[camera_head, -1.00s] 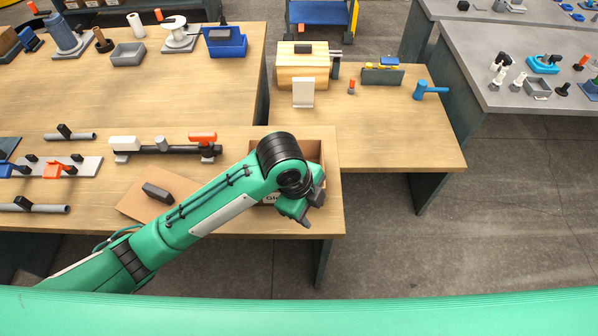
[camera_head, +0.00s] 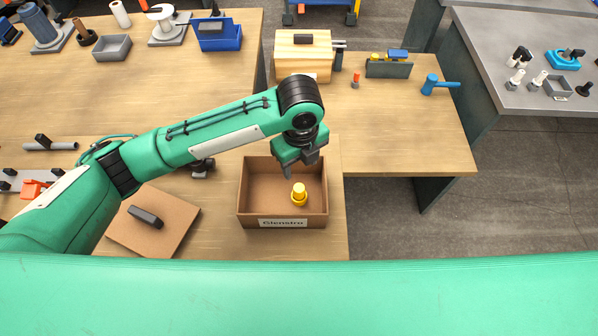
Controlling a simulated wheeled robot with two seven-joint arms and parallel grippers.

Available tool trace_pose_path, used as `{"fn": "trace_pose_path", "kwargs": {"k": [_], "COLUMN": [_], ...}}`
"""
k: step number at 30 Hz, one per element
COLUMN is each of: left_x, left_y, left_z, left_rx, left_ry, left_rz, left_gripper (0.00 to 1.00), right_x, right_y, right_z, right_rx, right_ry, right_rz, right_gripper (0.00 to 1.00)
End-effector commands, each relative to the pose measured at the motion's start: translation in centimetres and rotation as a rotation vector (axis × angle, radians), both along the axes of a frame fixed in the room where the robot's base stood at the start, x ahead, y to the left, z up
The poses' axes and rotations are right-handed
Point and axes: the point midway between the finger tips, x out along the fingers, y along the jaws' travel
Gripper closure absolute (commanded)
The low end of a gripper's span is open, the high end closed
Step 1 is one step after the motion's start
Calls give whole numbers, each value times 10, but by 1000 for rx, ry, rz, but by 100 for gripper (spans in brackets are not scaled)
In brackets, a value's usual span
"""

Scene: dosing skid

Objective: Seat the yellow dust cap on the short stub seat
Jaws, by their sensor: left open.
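A yellow cap-like piece (camera_head: 299,194) with a wider lower rim stands inside the open brown box (camera_head: 282,222) on the near table. It is the only yellow piece in the box, and I take it to be the dust cap. My left gripper (camera_head: 299,167) is open over the back part of the box, above and just behind the yellow piece, with nothing between its fingers. I cannot pick out the short stub seat; my left arm covers part of the near table. My right gripper is not in view.
Grey pipe (camera_head: 50,146) and an orange-handled fitting (camera_head: 33,189) are further left.

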Motion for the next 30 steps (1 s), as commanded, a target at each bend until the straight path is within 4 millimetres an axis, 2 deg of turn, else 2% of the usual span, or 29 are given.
{"fn": "trace_pose_path", "kwargs": {"k": [4,6,15,19,23,26,30], "left_x": [0,-1,-1,-1,-2,-4,-5], "left_y": [1,1,1,1,1,2,2], "left_z": [-8,-19,-74,-85,-92,-106,-127], "left_rx": [4,6,5,3,3,5,3], "left_ry": [4,5,3,2,2,5,2], "left_rz": [-4,-4,-3,-3,-2,-3,-2], "left_gripper": [48,48,48,48,48,48,48], "right_x": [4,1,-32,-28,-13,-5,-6], "right_y": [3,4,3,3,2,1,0], "right_z": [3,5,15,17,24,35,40], "right_rx": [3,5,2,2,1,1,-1], "right_ry": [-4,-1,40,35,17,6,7], "right_rz": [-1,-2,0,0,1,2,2], "right_gripper": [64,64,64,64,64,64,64]}}
